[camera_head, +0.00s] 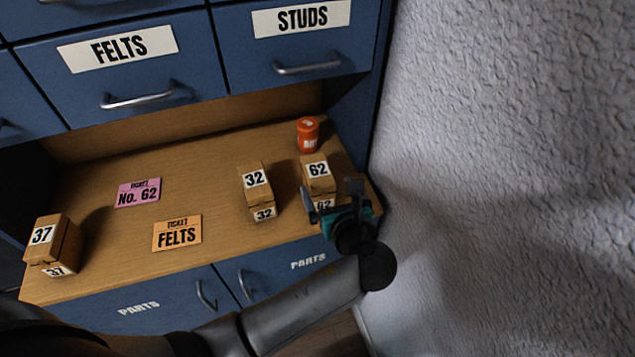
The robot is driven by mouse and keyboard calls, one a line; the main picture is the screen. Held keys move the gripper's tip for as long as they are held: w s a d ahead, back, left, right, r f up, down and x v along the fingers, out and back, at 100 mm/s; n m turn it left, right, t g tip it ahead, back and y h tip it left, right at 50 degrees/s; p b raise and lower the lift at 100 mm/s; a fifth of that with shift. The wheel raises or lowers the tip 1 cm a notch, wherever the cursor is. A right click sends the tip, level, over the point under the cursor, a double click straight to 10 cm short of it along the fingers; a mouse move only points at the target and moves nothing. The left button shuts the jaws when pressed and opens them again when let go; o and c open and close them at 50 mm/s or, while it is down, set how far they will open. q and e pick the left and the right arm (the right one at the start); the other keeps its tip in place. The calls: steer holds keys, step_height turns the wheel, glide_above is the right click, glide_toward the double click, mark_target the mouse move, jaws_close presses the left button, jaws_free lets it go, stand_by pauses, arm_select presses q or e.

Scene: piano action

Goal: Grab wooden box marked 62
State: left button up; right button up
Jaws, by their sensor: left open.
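The wooden box marked 62 (319,176) stands upright at the right end of the wooden shelf, with its top label facing me and its front label partly hidden by my gripper. My left gripper (331,195) is open at the front of this box. One finger is at the box's lower left and the other at its lower right. I cannot tell whether either finger touches the box. A pink ticket reading No. 62 (138,192) lies flat on the left part of the shelf. My right gripper is not in view.
A box marked 32 (256,186) stands just left of box 62, and a box marked 37 (54,243) is at the far left. An orange jar (307,134) is behind box 62. A FELTS ticket (177,233) lies mid-shelf. A grey wall (510,150) closes the right.

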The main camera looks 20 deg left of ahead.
mark_target(321, 178)
arm_select(q)
steer(key=x, duration=0.3)
steer(key=shift+w+a+f+b, duration=0.2)
steer(key=shift+w+a+b, duration=0.05)
steer(key=shift+w+b, duration=0.1)
steer(key=b+x, duration=0.1)
steer(key=x, duration=0.4)
steer(key=shift+f, duration=0.15)
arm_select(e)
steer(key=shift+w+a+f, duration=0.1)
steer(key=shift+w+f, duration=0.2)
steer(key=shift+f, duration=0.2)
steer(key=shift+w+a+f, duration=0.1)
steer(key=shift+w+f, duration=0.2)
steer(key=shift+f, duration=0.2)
arm_select(q)
steer(key=shift+c, duration=0.2)
jaws_close()
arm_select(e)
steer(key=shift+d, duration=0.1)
